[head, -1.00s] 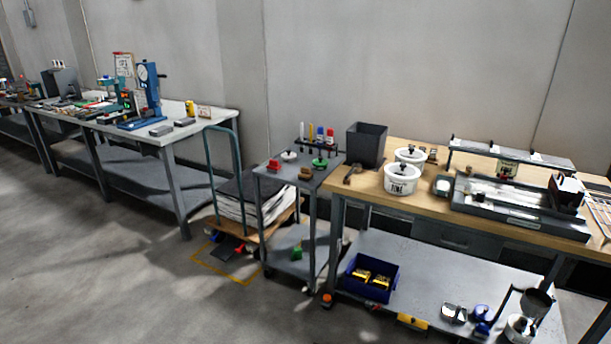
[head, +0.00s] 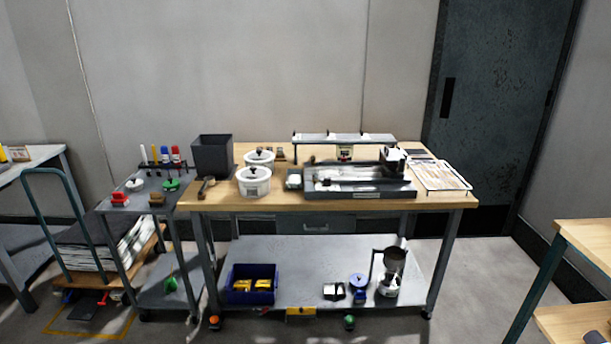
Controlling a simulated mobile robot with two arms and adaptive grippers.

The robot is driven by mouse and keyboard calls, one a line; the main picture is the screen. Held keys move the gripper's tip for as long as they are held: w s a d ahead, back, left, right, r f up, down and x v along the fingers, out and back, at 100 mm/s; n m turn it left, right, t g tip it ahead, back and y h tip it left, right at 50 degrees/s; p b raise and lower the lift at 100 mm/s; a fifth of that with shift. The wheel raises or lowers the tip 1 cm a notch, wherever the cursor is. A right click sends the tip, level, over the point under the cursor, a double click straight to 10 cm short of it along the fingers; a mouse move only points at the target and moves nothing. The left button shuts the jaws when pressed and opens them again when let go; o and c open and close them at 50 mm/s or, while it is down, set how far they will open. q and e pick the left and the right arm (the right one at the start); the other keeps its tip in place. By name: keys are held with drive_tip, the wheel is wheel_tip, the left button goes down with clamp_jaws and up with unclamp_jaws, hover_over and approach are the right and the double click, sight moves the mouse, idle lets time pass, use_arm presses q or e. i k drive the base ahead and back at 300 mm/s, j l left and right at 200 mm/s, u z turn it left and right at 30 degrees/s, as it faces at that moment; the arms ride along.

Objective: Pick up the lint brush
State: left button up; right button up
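No lint brush can be made out for certain at this distance. A small brown item with a dark, handle-like part (head: 206,187) lies at the left end of the wooden-topped workbench (head: 300,203). A brown block-like item (head: 157,199) lies on the top of the grey cart (head: 142,206) to the left. Another small brown item (head: 280,154) lies at the back of the bench, behind the white tubs. Which of these, if any, is the brush, I cannot tell. Neither of my grippers is in view.
A dark bin (head: 212,157), white tubs (head: 254,182) and a grey tray-like device (head: 360,190) stand on the bench. A blue bin (head: 251,284) sits on its lower shelf. Open floor shows at right, before another wooden table (head: 590,240).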

sight(157, 200)
drive_tip(key=i+j+z, duration=0.1)
drive_tip(key=j, duration=0.2)
drive_tip(key=i+j, duration=0.2)
drive_tip(key=j, duration=0.15)
drive_tip(key=i+j+z, duration=0.15)
drive_tip(key=j, duration=0.15)
drive_tip(key=i+j, duration=0.15)
drive_tip(key=j, duration=0.2)
drive_tip(key=i+j+z, duration=0.15)
drive_tip(key=j, duration=0.15)
